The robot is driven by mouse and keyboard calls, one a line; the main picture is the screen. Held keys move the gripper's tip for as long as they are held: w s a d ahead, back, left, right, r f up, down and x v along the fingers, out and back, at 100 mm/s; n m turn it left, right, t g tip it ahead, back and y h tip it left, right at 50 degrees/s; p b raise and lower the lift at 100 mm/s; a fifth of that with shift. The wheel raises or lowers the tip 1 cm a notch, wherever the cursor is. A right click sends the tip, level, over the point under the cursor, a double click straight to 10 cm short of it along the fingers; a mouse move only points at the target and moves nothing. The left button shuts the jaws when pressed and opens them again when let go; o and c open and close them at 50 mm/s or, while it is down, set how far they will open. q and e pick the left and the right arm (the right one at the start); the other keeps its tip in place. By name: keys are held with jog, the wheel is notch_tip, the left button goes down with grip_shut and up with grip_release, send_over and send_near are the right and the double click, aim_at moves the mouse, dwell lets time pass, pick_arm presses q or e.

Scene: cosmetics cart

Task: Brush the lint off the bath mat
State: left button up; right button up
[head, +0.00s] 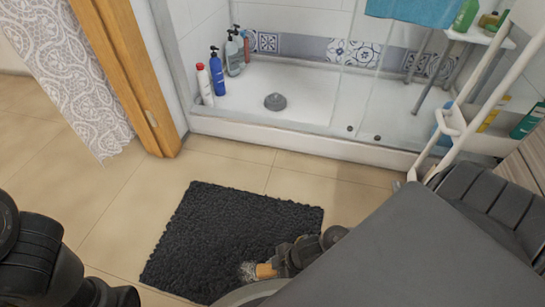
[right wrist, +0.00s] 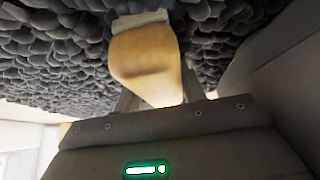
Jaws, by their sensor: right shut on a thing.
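The bath mat (head: 235,220) is dark grey and shaggy and lies flat on the tiled floor. My right gripper (head: 280,262) is low over the mat's near right part, shut on the wooden handle of a brush (head: 265,271). A pale fuzzy patch shows at the brush's left end; I cannot tell bristles from lint there. In the right wrist view the tan handle (right wrist: 147,62) rises from the gripper to a pale band, with the mat's tufts (right wrist: 60,50) behind it. My left arm shows at the lower left, but its gripper is out of view.
A shower tray (head: 300,95) with several bottles (head: 218,70) lies behind the mat. A wooden door frame (head: 125,70) and patterned curtain (head: 62,70) stand at the left. A white rack (head: 450,125) stands at the right. Bare floor (head: 130,195) surrounds the mat's left and back.

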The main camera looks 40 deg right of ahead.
aim_at(258, 269)
jog(key=a+p, duration=0.1)
jog(key=a, duration=0.1)
jog(key=shift+w+a+f, duration=0.1)
jog(key=shift+a, duration=0.25)
jog(key=shift+c, duration=0.4)
jog(key=shift+w+a, duration=0.4)
jog(key=shift+w, duration=0.15)
jog(key=shift+w+a+p, duration=0.6)
jog(key=shift+w, duration=0.35)
jog(key=shift+w+a, duration=0.45)
jog(key=shift+w, duration=0.4)
jog(key=shift+w+a, duration=0.25)
jog(key=shift+w, duration=0.05)
jog(key=shift+w+a+p, duration=0.35)
jog(key=shift+w+a, duration=0.65)
jog(key=shift+w, duration=0.25)
